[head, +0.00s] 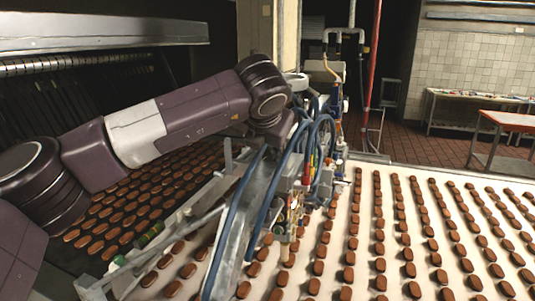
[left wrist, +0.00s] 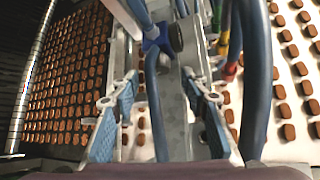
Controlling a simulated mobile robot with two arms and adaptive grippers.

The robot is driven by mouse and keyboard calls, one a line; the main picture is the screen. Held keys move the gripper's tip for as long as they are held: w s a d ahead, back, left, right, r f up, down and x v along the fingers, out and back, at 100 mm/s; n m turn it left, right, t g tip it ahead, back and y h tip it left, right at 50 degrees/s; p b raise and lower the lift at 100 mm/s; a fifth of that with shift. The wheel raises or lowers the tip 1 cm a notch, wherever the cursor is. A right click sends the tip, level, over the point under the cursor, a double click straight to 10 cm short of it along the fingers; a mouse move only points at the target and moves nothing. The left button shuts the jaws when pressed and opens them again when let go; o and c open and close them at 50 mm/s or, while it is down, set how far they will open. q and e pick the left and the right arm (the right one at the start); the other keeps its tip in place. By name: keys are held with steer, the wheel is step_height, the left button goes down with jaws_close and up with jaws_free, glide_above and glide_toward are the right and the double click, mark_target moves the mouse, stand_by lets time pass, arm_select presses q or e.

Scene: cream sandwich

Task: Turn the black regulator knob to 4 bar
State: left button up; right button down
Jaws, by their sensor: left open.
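In the left wrist view a black round knob (left wrist: 175,38) sits on a blue fitting (left wrist: 154,40), beyond the fingertips and slightly right of the middle. I take it for the regulator knob; no scale or pressure reading can be read. My left gripper (left wrist: 162,78) is open, its two blue-padded fingers wide apart with a blue hose and a grey metal rail seen between them. The fingers appear short of the knob and do not hold it. In the head view my left wrist hides the knob, and the fingers cannot be made out. My right gripper is not in view.
Blue hoses (left wrist: 256,80) run close to the right finger. The machine frame (head: 240,225) with pipes and fittings stands between a dark conveyor (head: 150,205) and a white conveyor (head: 400,195), both carrying rows of brown biscuits. A red pipe (head: 372,55) rises behind.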

arm_select(q)
steer(key=v, duration=0.8)
steer(key=shift+s, duration=0.1)
